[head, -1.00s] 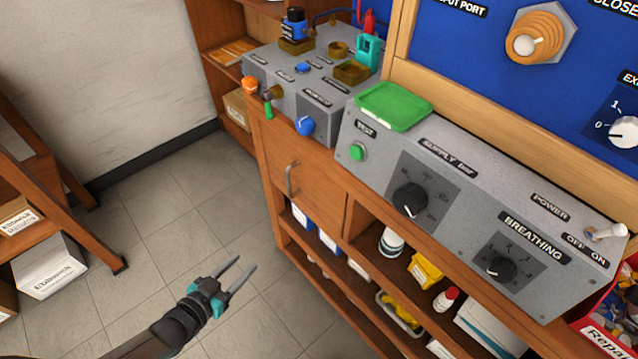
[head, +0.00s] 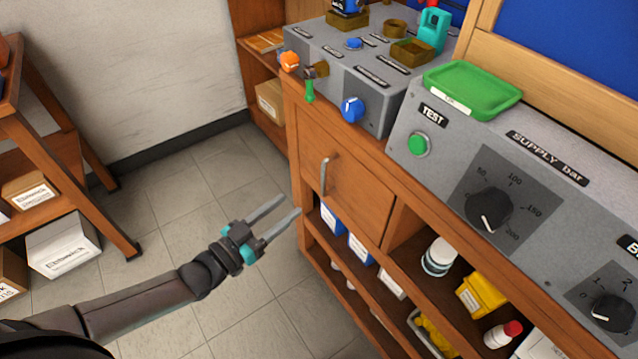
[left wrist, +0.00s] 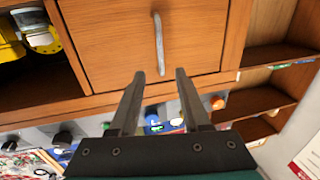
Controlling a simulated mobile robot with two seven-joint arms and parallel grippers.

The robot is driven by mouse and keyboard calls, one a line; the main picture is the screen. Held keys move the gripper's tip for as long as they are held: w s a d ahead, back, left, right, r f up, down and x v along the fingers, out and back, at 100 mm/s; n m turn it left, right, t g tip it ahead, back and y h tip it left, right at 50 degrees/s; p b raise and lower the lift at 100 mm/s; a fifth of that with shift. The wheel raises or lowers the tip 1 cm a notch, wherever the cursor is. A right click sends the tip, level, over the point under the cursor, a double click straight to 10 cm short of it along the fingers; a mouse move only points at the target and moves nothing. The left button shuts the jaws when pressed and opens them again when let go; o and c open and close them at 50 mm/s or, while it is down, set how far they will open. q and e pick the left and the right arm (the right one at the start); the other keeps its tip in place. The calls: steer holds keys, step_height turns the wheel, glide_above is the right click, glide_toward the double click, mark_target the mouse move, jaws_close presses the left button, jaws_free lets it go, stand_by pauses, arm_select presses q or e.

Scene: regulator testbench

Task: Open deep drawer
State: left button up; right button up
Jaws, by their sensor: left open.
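The deep drawer (head: 344,190) is a wooden front in the bench below the grey panels, and it looks shut. Its metal bar handle (head: 327,174) stands upright in the head view. In the left wrist view the drawer front (left wrist: 110,40) fills the upper middle and the handle (left wrist: 158,44) is just beyond the fingertips. My left gripper (head: 289,207) is open and empty, to the left of the drawer and a little lower in the head view. In the left wrist view its two fingers (left wrist: 160,76) are apart, with nothing between them. My right gripper is not in view.
Open shelves under the bench hold a white jar (head: 439,257), a yellow container (head: 482,293) and several boxes. A blue knob (head: 352,109) and an orange knob (head: 290,61) stick out above the drawer. A wooden rack (head: 60,150) stands at left. The floor between is clear.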

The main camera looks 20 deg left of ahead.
mark_target(322, 179)
arm_select(q)
steer(key=b+x, duration=0.2)
steer(key=x, duration=0.6)
steer(key=shift+w, duration=0.2)
steer(key=shift+b+x, duration=0.55)
steer(key=shift+x, duration=0.7)
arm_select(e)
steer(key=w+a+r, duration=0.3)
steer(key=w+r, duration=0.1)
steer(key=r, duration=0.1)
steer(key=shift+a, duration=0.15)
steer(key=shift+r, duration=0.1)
arm_select(q)
jaws_close()
